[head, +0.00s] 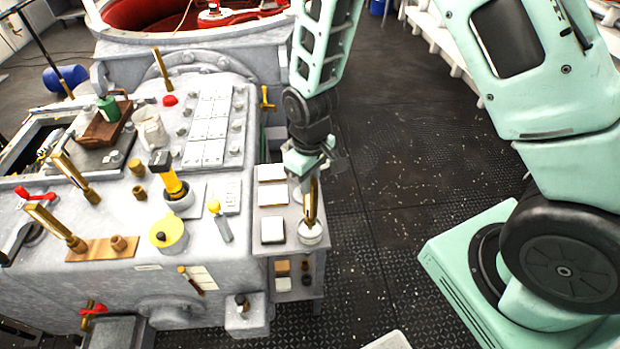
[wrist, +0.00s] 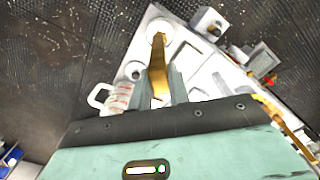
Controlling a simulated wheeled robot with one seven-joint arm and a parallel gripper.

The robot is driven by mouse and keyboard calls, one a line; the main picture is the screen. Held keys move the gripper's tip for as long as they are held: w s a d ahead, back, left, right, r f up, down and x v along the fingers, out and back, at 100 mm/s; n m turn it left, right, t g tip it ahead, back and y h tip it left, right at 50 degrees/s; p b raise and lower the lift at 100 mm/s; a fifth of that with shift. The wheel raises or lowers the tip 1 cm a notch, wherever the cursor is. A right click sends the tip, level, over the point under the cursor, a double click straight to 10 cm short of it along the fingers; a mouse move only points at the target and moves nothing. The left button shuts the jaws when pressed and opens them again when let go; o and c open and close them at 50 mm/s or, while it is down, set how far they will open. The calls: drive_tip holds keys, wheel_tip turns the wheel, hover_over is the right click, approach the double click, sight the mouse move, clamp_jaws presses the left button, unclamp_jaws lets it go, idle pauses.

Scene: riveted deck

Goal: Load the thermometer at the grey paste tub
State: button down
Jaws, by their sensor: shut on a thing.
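My gripper (head: 308,168) is shut on a slim brass thermometer (head: 311,203) at the right edge of the side shelf. The thermometer points down, close to upright, with its lower end at a small pale grey round tub (head: 310,234). In the wrist view the thermometer (wrist: 158,78) runs from between the fingers (wrist: 160,90) toward the round tub (wrist: 157,25). Its lower end overlaps the tub's top. I cannot tell whether it is inside the tub or just above it. My fingers and wrist hide its upper part.
The pale side shelf (head: 288,212) also holds white blocks (head: 272,230) left of the tub. Left of it, the big grey console carries a yellow pot (head: 168,236), a yellow-and-black cylinder (head: 168,178), a pale mug (head: 150,132) and brass sticks (head: 75,178). Dark floor (head: 385,200) lies open to the right.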

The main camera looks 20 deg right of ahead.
drive_tip(key=shift+r+p, duration=2.85)
drive_tip(key=shift+r, duration=0.65)
drive_tip(key=shift+f, duration=0.15)
